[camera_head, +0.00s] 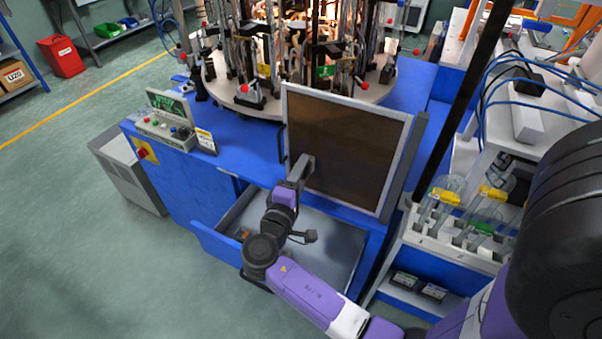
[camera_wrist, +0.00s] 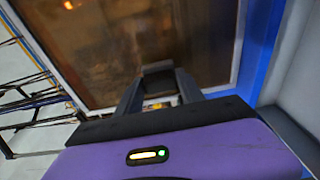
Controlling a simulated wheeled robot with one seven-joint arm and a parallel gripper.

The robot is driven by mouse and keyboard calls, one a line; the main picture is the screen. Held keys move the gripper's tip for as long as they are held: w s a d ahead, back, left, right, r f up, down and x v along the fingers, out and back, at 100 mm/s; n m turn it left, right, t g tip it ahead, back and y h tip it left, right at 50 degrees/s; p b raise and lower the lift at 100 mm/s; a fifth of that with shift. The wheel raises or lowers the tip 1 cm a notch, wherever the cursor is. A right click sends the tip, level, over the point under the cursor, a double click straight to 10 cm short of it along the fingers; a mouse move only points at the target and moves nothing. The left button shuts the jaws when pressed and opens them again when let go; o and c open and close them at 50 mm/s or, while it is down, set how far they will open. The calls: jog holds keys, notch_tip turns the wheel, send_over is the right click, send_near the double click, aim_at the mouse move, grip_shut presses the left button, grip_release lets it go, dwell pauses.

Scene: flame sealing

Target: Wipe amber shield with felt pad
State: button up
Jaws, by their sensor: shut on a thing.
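The amber shield (camera_head: 345,140) is a brown, see-through panel in a pale metal frame. It stands upright at the front of the blue machine. My gripper (camera_head: 303,168) is at the lower left part of the shield, close against its face. In the wrist view the shield (camera_wrist: 110,55) fills the upper middle, with its frame at the left and right. There my gripper (camera_wrist: 158,75) is shut on a dark grey block, which seems to be the felt pad (camera_wrist: 157,68). The pad is at or very near the panel; exact contact cannot be told.
An open drawer (camera_head: 215,243) with a grey inside lies below the shield, under my arm. A control box (camera_head: 165,125) with buttons stands on the blue bench at left. A rack with glass vessels (camera_head: 447,192) stands at right. Glowing machinery (camera_head: 290,50) is behind the shield.

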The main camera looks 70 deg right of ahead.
jog(key=shift+d, duration=0.8)
jog(key=shift+s, duration=0.15)
jog(key=shift+s+a+p, duration=0.15)
jog(key=shift+s+p, duration=0.05)
jog(key=shift+s, duration=0.8)
jog(key=shift+s+a+p, duration=0.1)
jog(key=shift+s+p, duration=0.1)
jog(key=shift+s, duration=0.75)
